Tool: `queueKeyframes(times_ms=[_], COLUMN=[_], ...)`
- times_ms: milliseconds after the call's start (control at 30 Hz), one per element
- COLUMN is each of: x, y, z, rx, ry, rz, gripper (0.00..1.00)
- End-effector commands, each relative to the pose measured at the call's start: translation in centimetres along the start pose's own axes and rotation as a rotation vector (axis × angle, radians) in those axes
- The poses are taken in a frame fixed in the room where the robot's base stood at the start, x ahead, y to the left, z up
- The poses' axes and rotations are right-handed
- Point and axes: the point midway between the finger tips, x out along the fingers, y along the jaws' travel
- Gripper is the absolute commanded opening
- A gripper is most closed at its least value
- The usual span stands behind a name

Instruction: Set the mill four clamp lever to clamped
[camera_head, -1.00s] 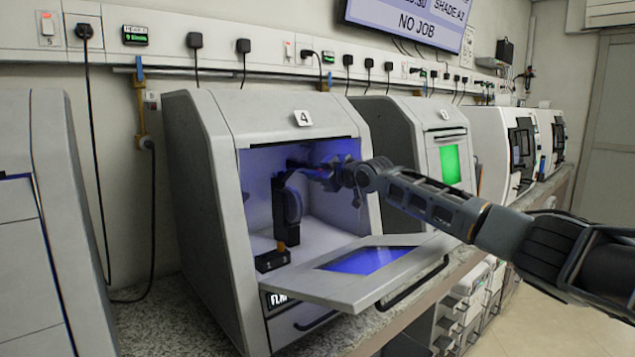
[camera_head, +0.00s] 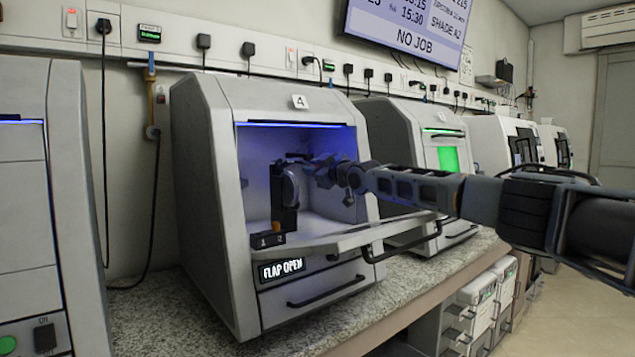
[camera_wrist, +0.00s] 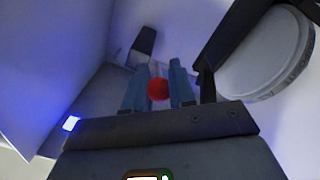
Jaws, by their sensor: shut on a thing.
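Mill four (camera_head: 298,101), marked "4", stands with its front flap (camera_head: 335,240) folded down. Inside is a dark fixture (camera_head: 277,205) holding a round pale disc (camera_head: 290,186), which shows large at the right of the wrist view (camera_wrist: 262,62). A red ball knob (camera_wrist: 158,89) sits between the two blue-grey fingers of my gripper (camera_wrist: 158,92), which are closed on it. In the head view my gripper (camera_head: 303,160) reaches into the chamber by the fixture's top. The knob is hidden there, and the lever's arm cannot be made out.
The mill's display (camera_head: 282,269) reads "FLAP OPEN". My arm passes over the flap from the right. Another mill with a green window (camera_head: 448,159) stands to the right. A grey machine (camera_head: 35,220) stands at the left. Drawers (camera_head: 475,305) sit under the counter.

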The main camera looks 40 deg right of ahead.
Motion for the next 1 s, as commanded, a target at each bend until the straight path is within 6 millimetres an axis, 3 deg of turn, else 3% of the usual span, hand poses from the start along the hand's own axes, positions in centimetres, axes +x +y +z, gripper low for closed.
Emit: queueKeyframes(times_ms=[33, 433, 467, 667, 1000], x=[0.3, 0.5, 0.5, 0.4, 0.3], y=[-0.7, 0.1, 0.1, 0.3, 0.3], z=[-0.7, -1.5, -1.5, -1.2, -0.9], rx=[-0.004, -0.004, -0.005, -0.004, -0.003], ry=[0.018, 0.030, 0.030, 0.025, 0.021], rz=[-0.004, 0.009, 0.010, 0.012, 0.013], gripper=[0.00, 0.00, 0.26, 0.45, 0.46])
